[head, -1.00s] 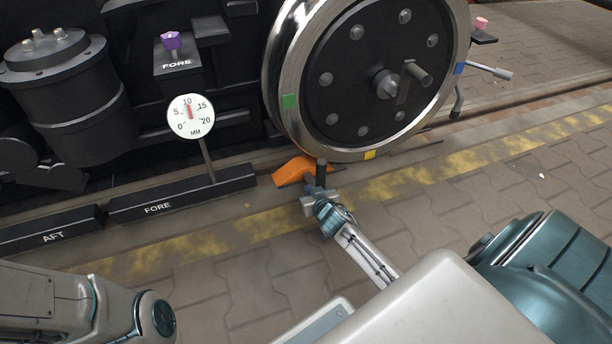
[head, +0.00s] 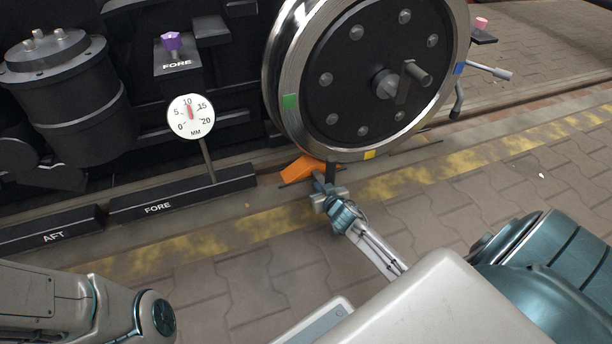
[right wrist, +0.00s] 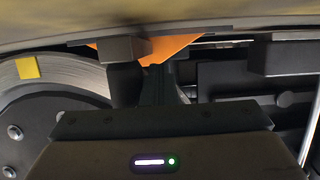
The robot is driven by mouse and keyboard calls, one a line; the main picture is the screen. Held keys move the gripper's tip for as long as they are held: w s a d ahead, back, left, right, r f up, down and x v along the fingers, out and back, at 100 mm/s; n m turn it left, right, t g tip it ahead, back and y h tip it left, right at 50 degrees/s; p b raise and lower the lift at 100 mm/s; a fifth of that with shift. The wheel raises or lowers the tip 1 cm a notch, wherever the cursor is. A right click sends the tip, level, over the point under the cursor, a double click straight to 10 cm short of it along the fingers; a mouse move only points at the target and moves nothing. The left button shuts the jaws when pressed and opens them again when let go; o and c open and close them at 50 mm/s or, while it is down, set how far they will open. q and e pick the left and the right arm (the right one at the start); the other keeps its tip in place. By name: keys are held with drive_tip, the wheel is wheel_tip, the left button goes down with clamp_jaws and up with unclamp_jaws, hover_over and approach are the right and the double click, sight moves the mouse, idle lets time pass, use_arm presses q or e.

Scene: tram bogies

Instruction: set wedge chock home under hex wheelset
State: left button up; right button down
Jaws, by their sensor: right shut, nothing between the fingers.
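The orange wedge chock (head: 300,168) lies on the rail at the lower left of the hex wheelset (head: 375,80), its right end close under the wheel's rim. Whether it touches the rim I cannot tell. My right gripper (head: 326,183) is shut and empty, at the chock's near right side.
A round millimetre dial (head: 190,116) stands on the black FORE bar (head: 185,198), its red needle near 10. The AFT bar (head: 50,232) lies further left. A lever (head: 490,70) sits right of the wheel. The paved floor (head: 480,215) in front is clear.

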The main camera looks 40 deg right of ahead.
drive_tip(key=shift+s+d, duration=0.2)
drive_tip(key=shift+d, duration=0.55)
idle(0.3)
drive_tip(key=shift+w+a, duration=0.2)
drive_tip(key=shift+a, duration=0.7)
drive_tip(key=shift+w+a, duration=0.25)
drive_tip(key=shift+a, duration=0.65)
drive_tip(key=shift+w+a, duration=0.2)
drive_tip(key=shift+a, duration=0.7)
drive_tip(key=p+v, duration=0.1)
drive_tip(key=v, duration=0.2)
drive_tip(key=r+p+v, duration=0.1)
drive_tip(key=p+v, duration=0.1)
drive_tip(key=v, duration=0.1)
drive_tip(key=shift+r, duration=0.2)
drive_tip(key=shift+v, duration=0.75)
